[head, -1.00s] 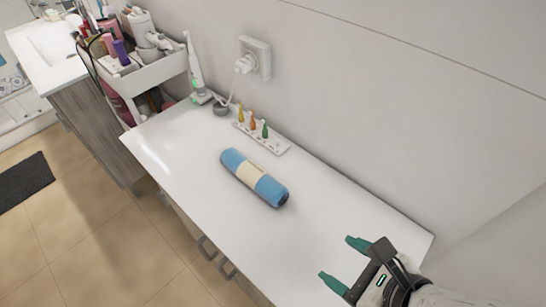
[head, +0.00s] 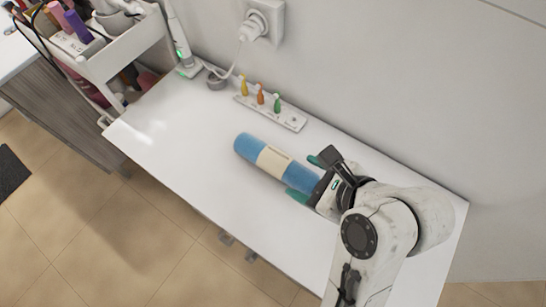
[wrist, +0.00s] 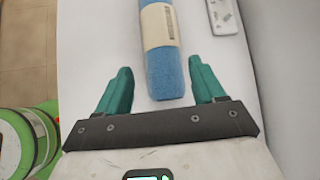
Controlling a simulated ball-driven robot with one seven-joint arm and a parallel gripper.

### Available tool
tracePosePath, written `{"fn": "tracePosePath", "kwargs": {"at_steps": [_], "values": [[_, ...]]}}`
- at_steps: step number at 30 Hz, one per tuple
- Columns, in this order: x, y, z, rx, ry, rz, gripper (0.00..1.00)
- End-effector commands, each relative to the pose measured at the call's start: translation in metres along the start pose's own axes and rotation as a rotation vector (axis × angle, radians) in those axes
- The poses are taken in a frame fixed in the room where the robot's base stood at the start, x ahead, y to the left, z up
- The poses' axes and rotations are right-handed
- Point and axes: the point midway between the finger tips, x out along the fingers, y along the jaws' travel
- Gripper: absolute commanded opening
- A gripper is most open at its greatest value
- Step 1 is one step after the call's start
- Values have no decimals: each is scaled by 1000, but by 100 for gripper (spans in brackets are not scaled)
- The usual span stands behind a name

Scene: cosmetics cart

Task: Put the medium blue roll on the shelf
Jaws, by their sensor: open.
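The blue roll (head: 298,174) with a cream label band lies on the white counter top (head: 215,185). In the wrist view the roll (wrist: 164,75) points toward my gripper, its near end just between the tips. My gripper (head: 307,178) is open at the right end of the roll, with one green finger on each side. In the wrist view my gripper (wrist: 157,80) shows both green fingers apart, with a gap on each side of the roll. The task's shelf cannot be told for sure; a white tiered cart (head: 115,45) with shelves stands at the left.
A white holder (head: 290,119) with small coloured tips lies behind the roll. An electric toothbrush (head: 181,45) stands at the back wall beside a plugged-in cord. The cart holds several bottles. The counter front is clear.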

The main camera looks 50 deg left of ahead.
Motion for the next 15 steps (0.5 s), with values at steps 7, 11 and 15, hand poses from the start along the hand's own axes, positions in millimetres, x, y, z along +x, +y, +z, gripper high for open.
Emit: {"fn": "tracePosePath", "kwargs": {"at_steps": [7,11,15], "values": [[18,0,0,0,2,3,69],[37,-2,0,0,1,3,69],[55,-2,0,1,2,3,69]]}}
